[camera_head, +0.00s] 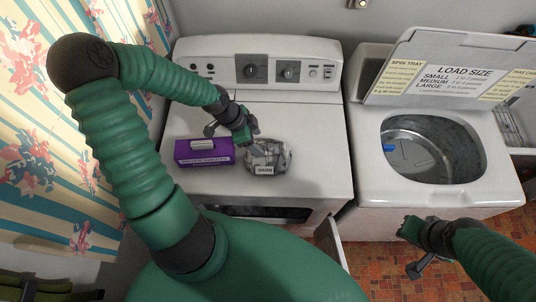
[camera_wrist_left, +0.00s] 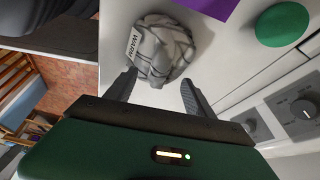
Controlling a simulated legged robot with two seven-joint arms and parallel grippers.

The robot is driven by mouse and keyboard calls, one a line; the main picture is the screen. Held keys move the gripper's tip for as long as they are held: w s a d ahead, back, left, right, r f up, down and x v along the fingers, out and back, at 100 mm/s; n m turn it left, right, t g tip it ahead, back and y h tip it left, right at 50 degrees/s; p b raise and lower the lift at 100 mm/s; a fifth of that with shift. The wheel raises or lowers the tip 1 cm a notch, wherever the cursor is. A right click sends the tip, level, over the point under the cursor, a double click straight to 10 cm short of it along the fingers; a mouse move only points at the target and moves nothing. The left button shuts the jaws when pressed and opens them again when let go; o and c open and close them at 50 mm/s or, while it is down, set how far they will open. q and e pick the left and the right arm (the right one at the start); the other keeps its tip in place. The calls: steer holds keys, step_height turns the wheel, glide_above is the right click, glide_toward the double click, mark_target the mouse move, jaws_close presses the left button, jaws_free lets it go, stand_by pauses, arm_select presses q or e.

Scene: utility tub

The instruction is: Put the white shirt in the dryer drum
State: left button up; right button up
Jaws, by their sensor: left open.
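A bunched grey-and-white patterned cloth (camera_head: 270,157), the likely shirt, lies on top of the left machine, the dryer (camera_head: 315,150). It has a white "WARM" tag and shows in the left wrist view (camera_wrist_left: 160,45). My left gripper (camera_head: 248,136) is just behind and above the cloth; in the wrist view its open fingers (camera_wrist_left: 158,82) are at either side of the cloth's near edge, not closed on it. The dark drum opening (camera_head: 265,212) shows partly in the dryer's front. My right gripper (camera_head: 408,232) hangs in front of the right machine; its fingers are unclear.
A purple box (camera_head: 204,153) lies left of the cloth. An open door (camera_head: 330,240) stands out at the dryer's front right. The right machine (camera_head: 370,185) has its lid (camera_head: 450,70) raised and an open metal tub (camera_head: 455,150) with something blue inside.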

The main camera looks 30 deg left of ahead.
mark_target(264, 146)
arm_select(q)
steer(key=shift+x, duration=0.85)
steer(key=x, duration=0.4)
steer(key=shift+d+p, duration=0.1)
steer(key=shift+p, duration=0.3)
steer(key=shift+w+d+f, duration=0.15)
steer(key=shift+w+f, duration=0.05)
steer(key=shift+w, duration=0.05)
steer(key=shift+s, duration=0.15)
steer(key=c, duration=0.7)
jaws_close()
